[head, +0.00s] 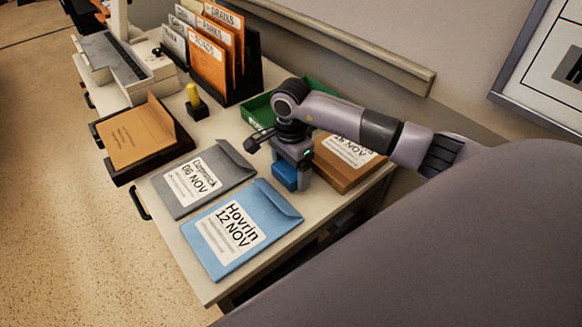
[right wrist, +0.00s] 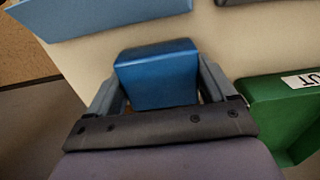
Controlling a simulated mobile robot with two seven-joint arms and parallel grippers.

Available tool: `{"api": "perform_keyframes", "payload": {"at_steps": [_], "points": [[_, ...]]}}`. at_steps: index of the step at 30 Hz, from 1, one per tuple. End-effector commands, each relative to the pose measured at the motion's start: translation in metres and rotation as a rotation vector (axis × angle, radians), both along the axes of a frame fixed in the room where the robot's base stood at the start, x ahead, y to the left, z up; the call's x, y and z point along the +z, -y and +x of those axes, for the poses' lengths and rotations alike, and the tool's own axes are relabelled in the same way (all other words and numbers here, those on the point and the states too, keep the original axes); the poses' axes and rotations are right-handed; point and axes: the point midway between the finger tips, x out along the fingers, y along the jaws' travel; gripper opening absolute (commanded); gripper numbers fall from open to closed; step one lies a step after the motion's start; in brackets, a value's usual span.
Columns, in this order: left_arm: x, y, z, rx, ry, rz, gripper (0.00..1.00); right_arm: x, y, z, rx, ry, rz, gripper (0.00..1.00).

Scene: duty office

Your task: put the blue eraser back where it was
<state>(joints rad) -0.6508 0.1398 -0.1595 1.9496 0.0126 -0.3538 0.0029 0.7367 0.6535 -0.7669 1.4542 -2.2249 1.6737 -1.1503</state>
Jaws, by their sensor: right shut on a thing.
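The blue eraser (head: 285,174) is a small blue block in the jaws of my right gripper (head: 292,176). In the right wrist view the blue eraser (right wrist: 158,72) sits between the two fingers of my right gripper (right wrist: 160,92), which are shut on its sides. In the head view it is over the desk, between the blue envelope and the brown box. I cannot tell whether its underside touches the desk top. My left gripper is not in view.
A blue envelope (head: 235,232) and a grey envelope (head: 205,176) lie in front and left. A dark tray (head: 108,157), yellow-topped stamp (head: 194,98) and orange folders (head: 208,55) are farther left.

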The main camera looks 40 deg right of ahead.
Motion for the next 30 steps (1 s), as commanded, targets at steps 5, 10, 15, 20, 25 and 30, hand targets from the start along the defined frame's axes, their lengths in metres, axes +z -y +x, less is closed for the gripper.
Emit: {"api": "perform_keyframes", "payload": {"at_steps": [5,10,15,20,25,30], "points": [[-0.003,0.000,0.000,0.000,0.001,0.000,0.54,-0.003,0.000,0.000,0.000,0.000,0.000,0.55],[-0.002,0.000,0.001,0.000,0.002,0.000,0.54,-0.003,0.000,0.000,0.000,-0.001,0.000,1.00],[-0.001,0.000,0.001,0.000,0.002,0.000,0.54,-0.001,0.000,0.000,0.000,-0.001,0.000,1.00],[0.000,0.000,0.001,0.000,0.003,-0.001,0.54,0.012,0.000,0.001,0.001,0.005,0.000,1.00],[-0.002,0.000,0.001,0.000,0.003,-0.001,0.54,0.047,0.000,0.002,0.001,0.007,0.000,1.00],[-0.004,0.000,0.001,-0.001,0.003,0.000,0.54,0.084,0.000,0.001,0.000,0.006,-0.001,1.00]]}}
